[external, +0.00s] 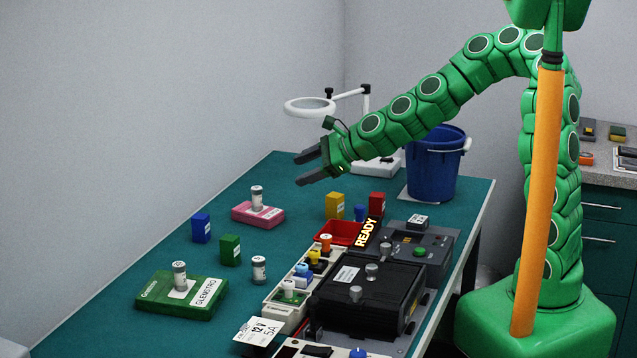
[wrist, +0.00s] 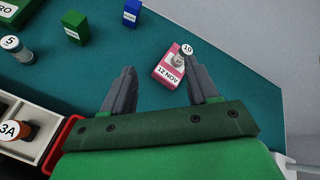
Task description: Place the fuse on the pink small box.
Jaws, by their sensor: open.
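The pink small box (external: 268,216) lies flat on the green table toward the back, and also shows in the wrist view (wrist: 169,76). A grey and white cylindrical fuse (external: 257,198), marked 10 in the wrist view (wrist: 178,62), stands upright on it. A similar fuse (external: 259,270) stands on the table, and another (external: 179,274) stands on the flat green box (external: 165,303). The one marked 5 (wrist: 20,52) shows at the wrist view's left. My gripper (external: 298,171) is open and empty, above the table and to the right of the pink box; its fingers (wrist: 161,72) are apart.
A blue box (external: 201,228) and a small green box (external: 230,250) stand left of the fuse on the table. A black test unit (external: 368,300), a red tray (external: 340,232) and coloured plugs fill the right. A magnifier lamp (external: 309,107) and a blue bucket (external: 433,165) stand at the back.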

